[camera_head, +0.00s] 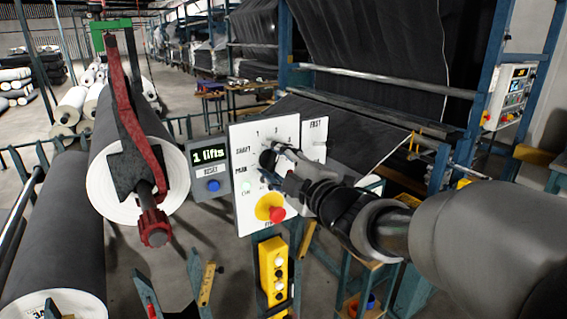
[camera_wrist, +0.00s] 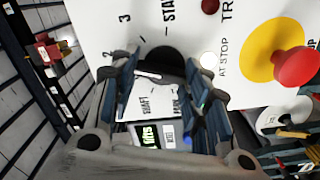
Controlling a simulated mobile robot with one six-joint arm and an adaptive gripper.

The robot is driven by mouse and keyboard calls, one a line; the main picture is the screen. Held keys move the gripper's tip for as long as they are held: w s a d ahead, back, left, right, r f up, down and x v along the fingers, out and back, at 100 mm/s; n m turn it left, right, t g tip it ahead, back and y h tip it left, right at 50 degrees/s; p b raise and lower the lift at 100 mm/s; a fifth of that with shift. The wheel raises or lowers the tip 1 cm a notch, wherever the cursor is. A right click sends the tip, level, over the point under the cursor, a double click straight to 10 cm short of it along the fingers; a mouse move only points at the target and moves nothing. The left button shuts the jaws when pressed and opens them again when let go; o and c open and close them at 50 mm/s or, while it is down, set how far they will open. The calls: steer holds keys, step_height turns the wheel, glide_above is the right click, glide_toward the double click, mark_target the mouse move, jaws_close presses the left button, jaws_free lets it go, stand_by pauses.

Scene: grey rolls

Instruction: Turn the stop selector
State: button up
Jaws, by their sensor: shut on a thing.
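The stop selector is a dark round knob (camera_head: 267,159) on a white control panel (camera_head: 250,138), with numbers printed around its top. My gripper (camera_head: 279,163) reaches in from the right and is shut on the knob, hiding part of it. In the wrist view the dark knob (camera_wrist: 168,58) shows between the two fingertips of my gripper (camera_wrist: 161,72), with the panel lettering around it. The knob's exact pointing direction is hard to tell.
A red push button (camera_head: 278,214) on a yellow disc sits below the knob. Left of the panel, a grey box (camera_head: 211,168) displays "1 lifts" above a blue button. A yellow pendant (camera_head: 273,268) hangs below.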

steer(key=m+p, duration=0.1)
steer(key=m, duration=0.2)
steer(key=shift+d+r+m, duration=0.1)
steer(key=shift+m, duration=0.2)
steer(key=shift+w+m+p, duration=0.1)
steer(key=shift+m+p, duration=0.6)
steer(key=shift+m, duration=1.3)
steer(key=o, duration=1.1)
steer(key=shift+c, duration=0.2)
steer(key=shift+d, duration=0.1)
steer(key=v, duration=1.2)
